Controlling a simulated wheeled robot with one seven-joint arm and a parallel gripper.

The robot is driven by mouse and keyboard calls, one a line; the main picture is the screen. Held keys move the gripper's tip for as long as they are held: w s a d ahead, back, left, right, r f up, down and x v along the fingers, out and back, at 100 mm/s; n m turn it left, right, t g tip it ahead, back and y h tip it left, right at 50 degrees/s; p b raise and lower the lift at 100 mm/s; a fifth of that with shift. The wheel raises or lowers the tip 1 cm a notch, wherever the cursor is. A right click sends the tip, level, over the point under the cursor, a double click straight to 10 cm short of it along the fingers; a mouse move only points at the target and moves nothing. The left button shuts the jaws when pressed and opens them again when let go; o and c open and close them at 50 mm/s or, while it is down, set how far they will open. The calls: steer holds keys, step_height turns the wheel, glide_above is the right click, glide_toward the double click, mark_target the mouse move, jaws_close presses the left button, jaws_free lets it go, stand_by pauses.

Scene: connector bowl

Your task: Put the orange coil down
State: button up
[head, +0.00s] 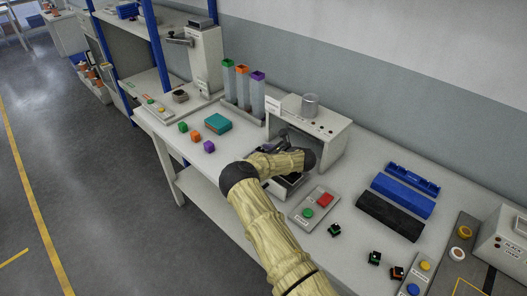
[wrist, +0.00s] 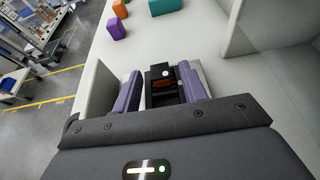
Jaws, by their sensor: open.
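In the wrist view, the orange coil (wrist: 163,84) appears as a small orange-brown patch on a black piece (wrist: 156,72) between my fingers. My gripper (wrist: 162,90) is open, with one purple finger on either side of that piece. A gap shows at the left finger; I cannot tell whether the right one touches. In the head view, my gripper (head: 274,150) is low at the opening of the white press-like machine (head: 334,137). My own arm and the machine hide the coil there.
Green, orange and purple cubes (head: 196,137) and a teal box (head: 217,123) lie left of the machine. A button box (head: 312,208) stands in front. Blue and black trays (head: 403,195) and several small black connectors (head: 334,230) lie to the right. The machine's walls flank my gripper closely.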

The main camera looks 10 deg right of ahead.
steer(key=shift+r, duration=0.15)
steer(key=b+v, duration=0.2)
steer(key=v, duration=0.9)
steer(key=shift+s+d+r, duration=0.15)
steer(key=shift+s+d, duration=0.1)
steer(key=shift+s, duration=0.05)
